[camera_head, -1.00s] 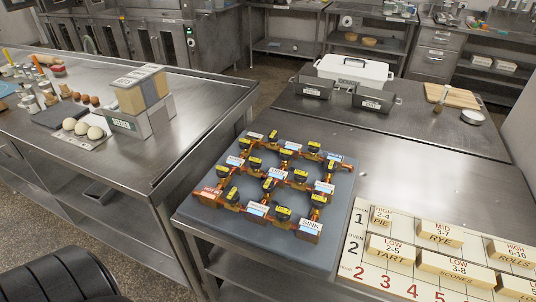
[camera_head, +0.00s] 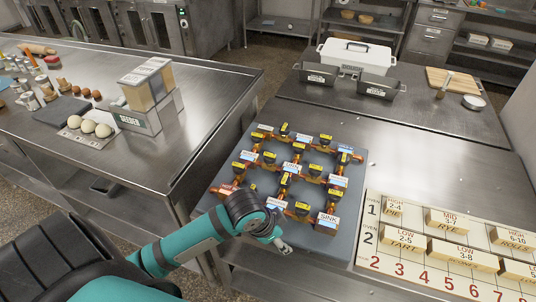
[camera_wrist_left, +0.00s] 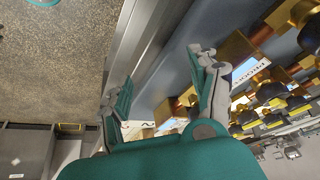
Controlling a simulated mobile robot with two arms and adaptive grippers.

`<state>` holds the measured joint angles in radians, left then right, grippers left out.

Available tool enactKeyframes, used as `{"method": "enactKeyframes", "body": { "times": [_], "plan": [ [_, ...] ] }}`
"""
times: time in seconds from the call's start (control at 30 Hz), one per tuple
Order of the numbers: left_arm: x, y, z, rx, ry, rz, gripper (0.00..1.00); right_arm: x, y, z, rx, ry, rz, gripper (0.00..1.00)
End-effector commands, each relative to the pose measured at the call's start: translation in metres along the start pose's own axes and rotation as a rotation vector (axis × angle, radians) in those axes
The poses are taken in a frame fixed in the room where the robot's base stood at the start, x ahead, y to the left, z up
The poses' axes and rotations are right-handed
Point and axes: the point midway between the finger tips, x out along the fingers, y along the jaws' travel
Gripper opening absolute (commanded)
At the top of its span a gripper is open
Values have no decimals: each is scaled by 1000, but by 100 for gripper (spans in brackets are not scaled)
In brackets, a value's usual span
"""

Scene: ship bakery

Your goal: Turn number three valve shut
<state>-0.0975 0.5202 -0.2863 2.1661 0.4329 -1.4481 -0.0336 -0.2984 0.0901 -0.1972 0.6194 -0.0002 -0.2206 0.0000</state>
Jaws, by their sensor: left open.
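The valve board (camera_head: 335,245) is a blue-grey plate with a grid of copper pipes and several black-handled valves (camera_head: 284,179) with yellow tags. The tag numbers are too small to read, so I cannot tell which valve is number three. White label blocks such as the SINK block (camera_head: 327,222) sit among the pipes. My left gripper (camera_head: 282,246) is over the board's front edge, and its arm hides some of the front pipework. In the left wrist view my left gripper (camera_wrist_left: 160,78) is open and empty, with valves and copper fittings (camera_wrist_left: 238,45) to its right.
A white lidded box (camera_head: 353,62) and dark tins (camera_head: 374,91) stand behind. A separate steel counter (camera_head: 210,100) with eggs (camera_head: 89,126) is at left, across a gap.

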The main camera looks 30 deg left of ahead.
Motion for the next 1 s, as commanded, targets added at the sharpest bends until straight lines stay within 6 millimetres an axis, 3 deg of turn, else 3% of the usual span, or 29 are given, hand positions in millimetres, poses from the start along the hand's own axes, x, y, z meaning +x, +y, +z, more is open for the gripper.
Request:
{"method": "enactKeyframes", "body": {
  "times": [0.17, 0.3, 0.4, 0.5, 0.6, 0.7, 1.0],
  "plan": [
    [-27, -67, -40, 112, -3, -33, 62, -4, -11, -2, 4, 2, -13, 40],
    [-71, -143, -67, 135, -25, -78, 62, -5, -15, -2, 4, 2, -18, 40],
    [-105, -186, -77, 112, -31, -103, 62, -6, -15, -2, 3, 3, -18, 40],
    [-131, -213, -82, 83, -28, -119, 62, -6, -15, -3, 3, 3, -18, 40],
    [-144, -226, -83, 65, -26, -125, 62, -7, -15, -3, 3, 3, -18, 40],
    [-142, -230, -84, 59, -25, -123, 62, -8, -13, -2, 2, 3, -15, 40],
    [-88, -235, -83, 59, -26, -121, 62, -21, -5, -2, -1, 1, -7, 40]
  ]
}}
